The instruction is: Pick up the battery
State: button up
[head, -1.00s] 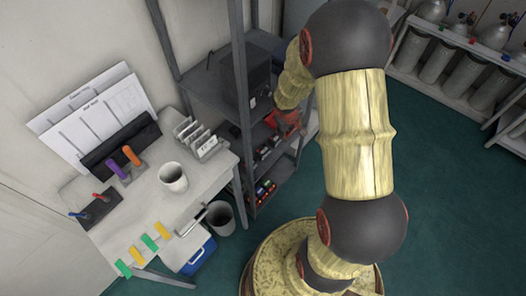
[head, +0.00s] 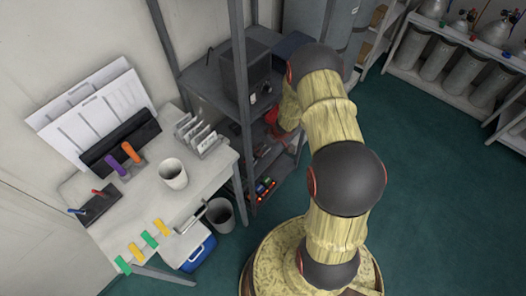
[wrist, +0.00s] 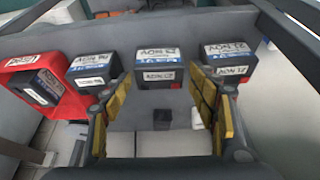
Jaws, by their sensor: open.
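In the wrist view several black batteries with white labels stand in a row on a grey shelf. The middle battery (wrist: 150,62) is ahead of my gripper (wrist: 160,88), in the gap between its yellow-padded fingers. The gripper is open, with nothing visibly held. Another battery (wrist: 95,66) stands just left of the left finger, and one (wrist: 228,58) stands beyond the right finger. At the far left a labelled battery (wrist: 43,87) sits in or against a red holder (wrist: 20,75). In the head view my arm reaches into the rack, and the gripper is hard to make out.
The grey shelf rack (head: 240,110) has upright posts close to my arm. A white desk (head: 195,190) with a mug (head: 173,173) stands to its left. A bin (head: 220,215) and a blue cooler (head: 198,255) are on the floor. Green floor (head: 430,200) is clear at right.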

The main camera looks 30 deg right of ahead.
jog(key=shift+b+x, duration=0.55)
jog(key=shift+x, duration=1.05)
jog(key=shift+r, duration=0.1)
jog(key=shift+c, duration=1.3)
jog(key=shift+d, duration=0.1)
jog(key=c, duration=1)
